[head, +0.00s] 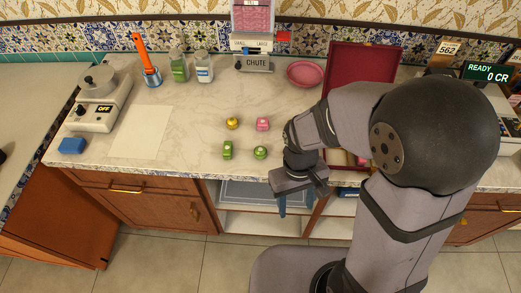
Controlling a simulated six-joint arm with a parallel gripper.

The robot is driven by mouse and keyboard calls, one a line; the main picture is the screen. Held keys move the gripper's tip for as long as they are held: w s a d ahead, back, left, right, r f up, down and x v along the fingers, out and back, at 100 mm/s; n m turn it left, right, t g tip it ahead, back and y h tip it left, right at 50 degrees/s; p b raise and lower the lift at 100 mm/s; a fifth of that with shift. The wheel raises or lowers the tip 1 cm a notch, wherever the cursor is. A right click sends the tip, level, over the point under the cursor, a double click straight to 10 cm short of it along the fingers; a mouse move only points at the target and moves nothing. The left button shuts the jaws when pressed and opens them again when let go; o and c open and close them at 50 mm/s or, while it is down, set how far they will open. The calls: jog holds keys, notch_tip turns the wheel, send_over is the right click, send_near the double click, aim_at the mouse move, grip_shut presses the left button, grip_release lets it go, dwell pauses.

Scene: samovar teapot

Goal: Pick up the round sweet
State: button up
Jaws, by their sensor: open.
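Several small wrapped sweets lie on the marble counter (195,165), left of my gripper. A gold, rounded sweet (232,123) is at the back left of the group. A pink, boxy sweet (263,124) is at its right. A green, upright, blocky sweet (227,150) is at the front left. A green, rounded sweet (260,152) is at the front right, nearest my gripper. My gripper (293,200) is open, just right of the sweets, over the counter's front edge. Its fingers point down and are only partly visible. I see nothing held in it.
A dark red open box (360,65) stands behind my arm, partly hidden. A pink dish (305,74) and a chute machine (253,62) are at the back. Bottles (203,67), a scale (98,104), white paper (139,132) and a blue block (72,145) are left. Counter around the sweets is clear.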

jog(key=w+a+t, duration=0.2)
jog(key=w+a, duration=0.4)
jog(key=w, duration=0.2)
jog(key=m+t+y, duration=0.1)
jog(key=m+t, duration=0.1)
jog(key=t, duration=0.1)
send_near(260, 150)
jog(key=f, duration=0.1)
jog(key=shift+w+d+f+p, duration=0.2)
jog(key=shift+w+f, duration=0.15)
jog(key=shift+f, duration=0.25)
jog(key=shift+w+d+f+p, duration=0.15)
jog(key=shift+w+f, duration=0.2)
jog(key=shift+f, duration=0.3)
jog(key=shift+f, duration=0.1)
jog(key=shift+a+p+x, duration=0.15)
jog(key=shift+p+x, duration=0.35)
jog(key=shift+x, duration=0.75)
jog(key=shift+a+p+x, duration=0.15)
jog(key=shift+p+x, duration=0.3)
jog(key=shift+x, duration=0.8)
jog(key=c, duration=1.1)
